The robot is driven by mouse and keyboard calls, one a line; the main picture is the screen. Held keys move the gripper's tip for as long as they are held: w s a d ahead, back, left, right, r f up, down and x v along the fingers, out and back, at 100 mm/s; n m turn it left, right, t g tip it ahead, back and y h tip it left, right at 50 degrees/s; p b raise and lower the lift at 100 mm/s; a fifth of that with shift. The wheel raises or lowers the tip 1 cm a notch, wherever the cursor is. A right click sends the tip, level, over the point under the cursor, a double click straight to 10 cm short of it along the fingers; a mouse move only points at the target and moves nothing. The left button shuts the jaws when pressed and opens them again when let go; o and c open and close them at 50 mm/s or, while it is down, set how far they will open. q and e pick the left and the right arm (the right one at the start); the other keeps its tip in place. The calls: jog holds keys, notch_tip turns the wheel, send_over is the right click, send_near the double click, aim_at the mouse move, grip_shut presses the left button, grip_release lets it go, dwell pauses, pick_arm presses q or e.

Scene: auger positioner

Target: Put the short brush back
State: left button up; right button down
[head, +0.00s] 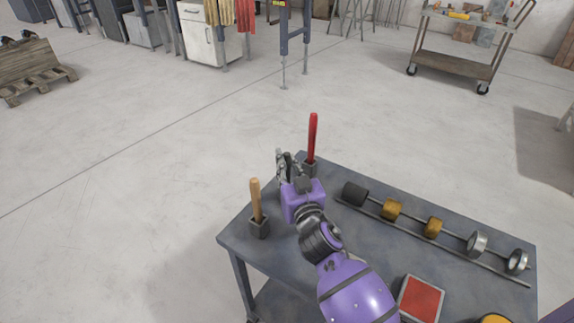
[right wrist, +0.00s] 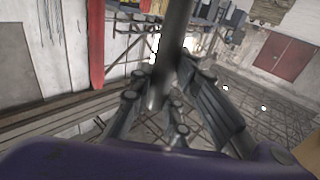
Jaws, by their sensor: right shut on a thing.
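My right gripper (head: 287,166) is over the far left part of the grey table (head: 270,258), shut on a dark upright rod, which I take to be the short brush (head: 288,159). In the right wrist view the fingers (right wrist: 165,95) close around this dark grey cylinder (right wrist: 175,40); its bristles are not visible. A red handle (head: 313,135) stands upright in a small dark holder (head: 309,168) just right of the gripper. A wooden handle (head: 256,198) stands in another dark holder (head: 260,227) to its left. My left gripper is not in view.
A rack (head: 460,251) with several rollers runs along the table's right side. A red tray (head: 421,299) lies near the front. A cart (head: 460,55) stands far back right.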

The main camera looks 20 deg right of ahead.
jog(key=shift+f, duration=0.1)
jog(key=c, duration=1.7)
grip_release()
jog(key=shift+o, duration=0.2)
jog(key=shift+r, duration=0.3)
jog(key=s, duration=1.2)
jog(key=shift+a+f+b, duration=0.2)
jog(key=shift+a+b, duration=0.1)
jog(key=shift+b, duration=0.05)
